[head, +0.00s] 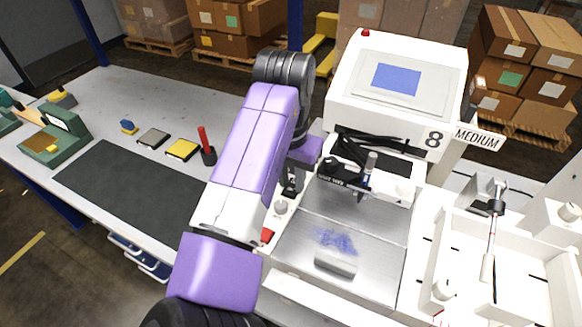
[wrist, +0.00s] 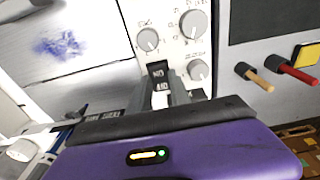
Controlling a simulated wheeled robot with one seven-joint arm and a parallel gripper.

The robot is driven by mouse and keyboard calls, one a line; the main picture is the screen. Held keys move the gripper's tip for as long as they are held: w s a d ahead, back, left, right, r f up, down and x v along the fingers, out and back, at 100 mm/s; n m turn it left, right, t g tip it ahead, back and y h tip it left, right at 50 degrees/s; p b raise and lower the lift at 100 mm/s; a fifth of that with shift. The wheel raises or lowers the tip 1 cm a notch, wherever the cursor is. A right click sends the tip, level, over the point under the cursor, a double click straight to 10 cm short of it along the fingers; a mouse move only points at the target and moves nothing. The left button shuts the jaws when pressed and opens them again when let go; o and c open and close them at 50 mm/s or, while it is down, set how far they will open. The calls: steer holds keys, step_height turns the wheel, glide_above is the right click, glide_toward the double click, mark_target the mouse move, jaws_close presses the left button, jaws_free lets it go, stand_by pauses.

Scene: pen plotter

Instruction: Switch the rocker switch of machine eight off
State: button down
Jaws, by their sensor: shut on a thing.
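Machine eight (head: 395,75) is a white plotter with a black "8" on its side, in the head view. Its control panel (wrist: 172,35) shows in the wrist view with grey round knobs. The black rocker switch (wrist: 158,73) with white lettering sits below the knobs, at my fingertips. My gripper (wrist: 174,90) is shut at the switch, its grey fingers close against it. The fingers partly cover the switch, so I cannot tell which way it is tilted. In the head view my purple arm hides part of the panel.
A blue scribble (head: 335,240) marks the plotter's metal bed (head: 375,225). A white tray (head: 520,260) stands at right. Red and tan handles (wrist: 292,73) show beside the panel.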

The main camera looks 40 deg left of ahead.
mark_target(291, 188)
steer(key=shift+w+a+r, duration=0.1)
stand_by(0.3)
steer(key=c, duration=1.2)
jaws_free()
step_height(291, 188, up, 8)
steer(key=shift+s+b, duration=0.25)
steer(key=shift+b, duration=0.15)
